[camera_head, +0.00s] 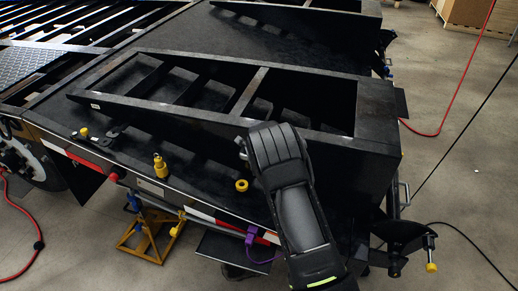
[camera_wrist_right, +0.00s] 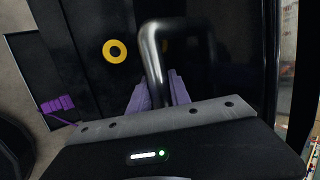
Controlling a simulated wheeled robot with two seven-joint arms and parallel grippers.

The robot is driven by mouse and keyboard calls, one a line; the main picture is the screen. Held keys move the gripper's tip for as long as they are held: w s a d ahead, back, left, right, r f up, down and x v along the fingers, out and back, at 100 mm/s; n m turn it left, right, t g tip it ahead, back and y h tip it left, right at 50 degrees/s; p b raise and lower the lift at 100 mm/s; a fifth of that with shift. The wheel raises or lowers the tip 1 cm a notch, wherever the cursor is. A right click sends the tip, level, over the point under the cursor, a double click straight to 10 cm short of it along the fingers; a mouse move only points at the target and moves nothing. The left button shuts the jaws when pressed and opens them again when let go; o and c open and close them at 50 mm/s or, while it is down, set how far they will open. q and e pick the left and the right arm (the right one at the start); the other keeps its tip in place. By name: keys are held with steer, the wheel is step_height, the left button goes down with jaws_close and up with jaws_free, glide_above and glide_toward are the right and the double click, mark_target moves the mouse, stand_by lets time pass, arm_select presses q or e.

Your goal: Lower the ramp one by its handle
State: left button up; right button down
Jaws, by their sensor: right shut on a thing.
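The near black ramp (camera_head: 210,118) lies raised on the rear of the dark trailer frame (camera_head: 65,122), its slatted wedge narrowing to the left. A curved metal handle (camera_wrist_right: 154,50) rises in the right wrist view; a small bit of it shows in the head view (camera_head: 242,146). My right gripper (camera_wrist_right: 158,92) has its purple fingers either side of the handle and is shut on it. In the head view my right arm hides the fingers and most of the handle. A second black ramp (camera_head: 300,17) lies farther back. My left gripper is not in view.
A yellow ring (camera_head: 241,185) and a yellow fitting (camera_head: 160,167) sit on the trailer's near side. A purple connector (camera_head: 250,235) hangs below the edge. An orange stand (camera_head: 150,240) is under the trailer. Red hose (camera_head: 462,85) crosses open concrete floor at right.

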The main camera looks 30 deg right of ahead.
steer(key=shift+s+a+f, duration=0.4)
steer(key=shift+a+f, duration=0.15)
steer(key=shift+f, duration=0.2)
steer(key=c, duration=1.2)
jaws_free()
steer(key=shift+d, duration=0.15)
steer(key=shift+d+r, duration=0.2)
steer(key=shift+r, duration=0.05)
steer(key=shift+r, duration=0.15)
steer(key=v, duration=0.7)
steer(key=shift+a+r+b, duration=0.2)
steer(key=shift+r+b, duration=0.05)
steer(key=shift+b, duration=0.15)
steer(key=shift+s, duration=0.1)
